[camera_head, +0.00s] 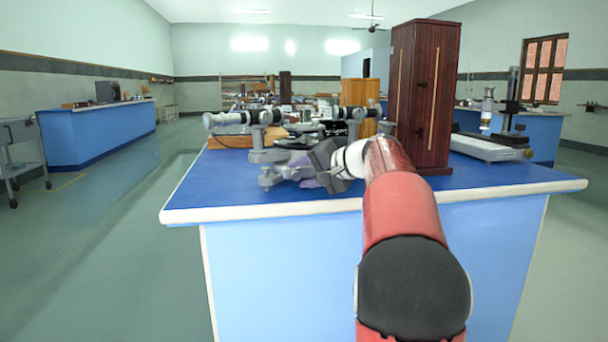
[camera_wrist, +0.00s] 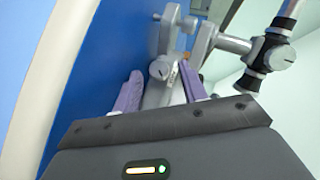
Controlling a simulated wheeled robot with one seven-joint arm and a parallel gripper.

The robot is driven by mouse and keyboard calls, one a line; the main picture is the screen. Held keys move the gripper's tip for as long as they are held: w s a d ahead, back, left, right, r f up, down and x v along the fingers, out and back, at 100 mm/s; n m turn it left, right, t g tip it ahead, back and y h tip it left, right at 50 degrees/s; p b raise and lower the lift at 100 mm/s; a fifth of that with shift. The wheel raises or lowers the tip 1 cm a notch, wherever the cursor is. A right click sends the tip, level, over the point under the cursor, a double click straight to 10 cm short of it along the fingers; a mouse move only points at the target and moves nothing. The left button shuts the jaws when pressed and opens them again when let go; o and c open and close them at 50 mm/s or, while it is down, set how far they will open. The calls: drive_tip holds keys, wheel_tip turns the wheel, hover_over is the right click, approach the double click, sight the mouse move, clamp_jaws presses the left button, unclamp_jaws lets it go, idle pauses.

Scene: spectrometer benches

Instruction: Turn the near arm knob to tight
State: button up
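The spectrometer (camera_head: 262,135) stands on the blue bench top near its front edge. It has grey metal arms, a round base and black-and-white tubes. In the wrist view a round grey knob (camera_wrist: 160,68) shows on a grey arm part just beyond my gripper (camera_wrist: 162,80). The two purple fingers are spread apart, one on each side of the knob's line. I cannot tell whether either finger touches the knob. In the head view my gripper (camera_head: 310,178) is low beside the spectrometer's base, and my wrist hides part of the instrument.
A tall dark wooden cabinet (camera_head: 424,95) stands on the bench right of my arm. A black-and-white tube (camera_wrist: 270,52) juts out at the right in the wrist view. The bench's white front edge (camera_head: 250,212) runs close below my gripper. The bench's front left corner is clear.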

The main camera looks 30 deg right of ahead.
drive_tip(key=v, duration=0.8)
idle(0.4)
